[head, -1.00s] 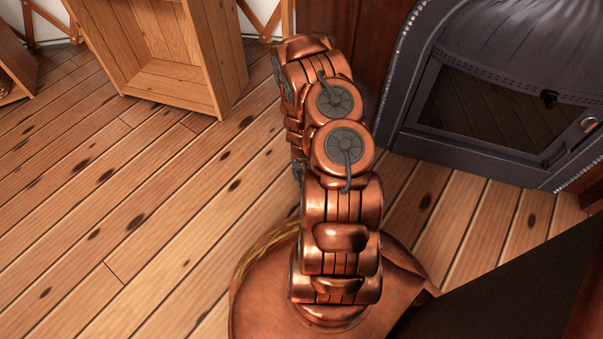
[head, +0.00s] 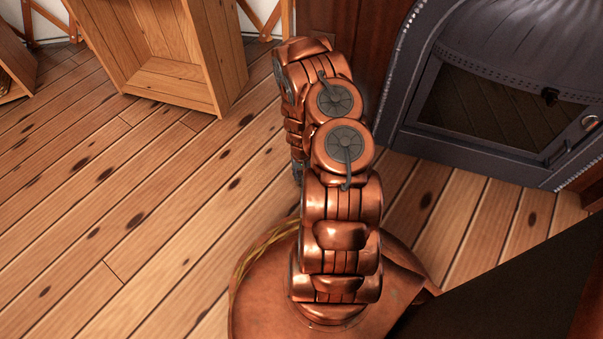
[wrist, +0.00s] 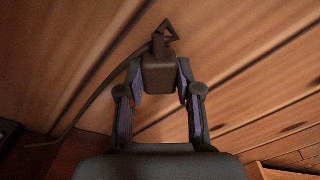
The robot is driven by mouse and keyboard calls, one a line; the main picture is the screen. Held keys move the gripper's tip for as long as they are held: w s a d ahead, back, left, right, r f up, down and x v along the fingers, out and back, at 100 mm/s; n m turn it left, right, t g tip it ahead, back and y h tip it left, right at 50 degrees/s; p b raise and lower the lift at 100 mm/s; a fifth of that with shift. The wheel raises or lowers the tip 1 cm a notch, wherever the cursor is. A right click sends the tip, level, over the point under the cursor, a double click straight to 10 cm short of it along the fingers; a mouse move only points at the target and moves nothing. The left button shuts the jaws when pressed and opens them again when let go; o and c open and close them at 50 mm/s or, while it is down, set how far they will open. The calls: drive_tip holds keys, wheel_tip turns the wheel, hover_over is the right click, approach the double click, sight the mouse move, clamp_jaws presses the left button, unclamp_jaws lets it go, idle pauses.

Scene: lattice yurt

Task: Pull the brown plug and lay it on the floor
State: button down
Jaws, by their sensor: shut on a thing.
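The brown plug (wrist: 159,74) shows in the wrist view, with its brown cord (wrist: 108,80) bending at the top and trailing down to the left. My gripper (wrist: 161,84) is shut on the plug, one finger on each side of its body. Wooden floorboards (wrist: 240,50) fill the view behind the plug. I cannot tell whether the plug touches them. In the head view my arm hides the plug and most of the gripper.
A wooden shelf unit (head: 215,60) stands at the back left. A dark metal stove (head: 480,100) with a glass door stands at the right, beside a dark wooden panel (head: 358,30). The floor (head: 130,210) at the left is clear.

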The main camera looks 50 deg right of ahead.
drive_tip(key=shift+f, duration=0.65)
drive_tip(key=c, duration=0.7)
unclamp_jaws()
wheel_tip(320, 180, up, 11)
drive_tip(key=shift+w+f, duration=0.1)
drive_tip(key=shift+f, duration=0.05)
drive_tip(key=shift+r, duration=0.7)
